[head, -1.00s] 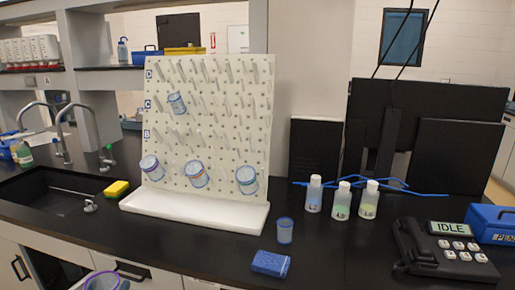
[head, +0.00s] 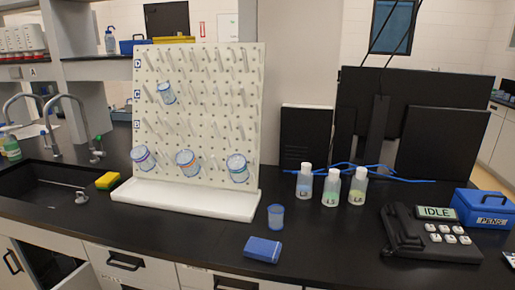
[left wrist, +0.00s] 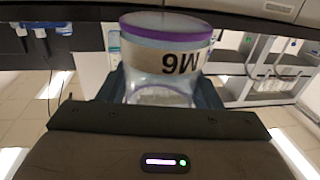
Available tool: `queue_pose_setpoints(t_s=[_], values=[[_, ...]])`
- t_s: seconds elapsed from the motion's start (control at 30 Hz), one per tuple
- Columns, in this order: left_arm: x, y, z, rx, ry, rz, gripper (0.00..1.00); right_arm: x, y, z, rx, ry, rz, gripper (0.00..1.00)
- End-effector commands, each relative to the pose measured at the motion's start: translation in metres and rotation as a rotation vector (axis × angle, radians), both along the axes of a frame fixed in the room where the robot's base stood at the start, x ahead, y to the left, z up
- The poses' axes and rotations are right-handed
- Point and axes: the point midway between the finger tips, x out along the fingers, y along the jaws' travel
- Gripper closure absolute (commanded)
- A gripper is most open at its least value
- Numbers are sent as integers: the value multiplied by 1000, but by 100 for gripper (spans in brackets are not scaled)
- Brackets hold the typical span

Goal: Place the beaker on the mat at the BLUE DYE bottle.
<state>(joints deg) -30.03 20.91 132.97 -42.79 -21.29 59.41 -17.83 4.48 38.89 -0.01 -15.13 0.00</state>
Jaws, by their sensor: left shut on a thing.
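A clear beaker (left wrist: 165,60) with a purple rim and a pale label band fills the upper middle of the left wrist view. Its marking appears upside down and looks like M6. My left gripper (left wrist: 160,92) is shut on it, with dark fingers at both sides. Neither the held beaker nor either gripper shows in the head view. Three white-capped bottles stand on the counter: a left one with bluish contents (head: 304,184), a middle greenish one (head: 331,189) and a right yellow-green one (head: 357,188). Their labels are too small to read. I cannot make out a mat.
A pegboard rack (head: 200,110) holds several beakers. A small blue cup (head: 276,216) and a blue block (head: 262,250) stand in front of the bottles. A phone (head: 425,235), a pens box (head: 485,208) and monitors (head: 410,95) are at right. A sink (head: 40,190) is at left.

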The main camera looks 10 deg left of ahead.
Motion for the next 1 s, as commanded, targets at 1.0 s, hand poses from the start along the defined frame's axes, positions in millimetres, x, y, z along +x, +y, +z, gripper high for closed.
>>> queue_pose_setpoints(t_s=[1.0], values=[[24,-112,-7,-4,-1,-77,71,4,-6,1,-7,-6,3,20]])
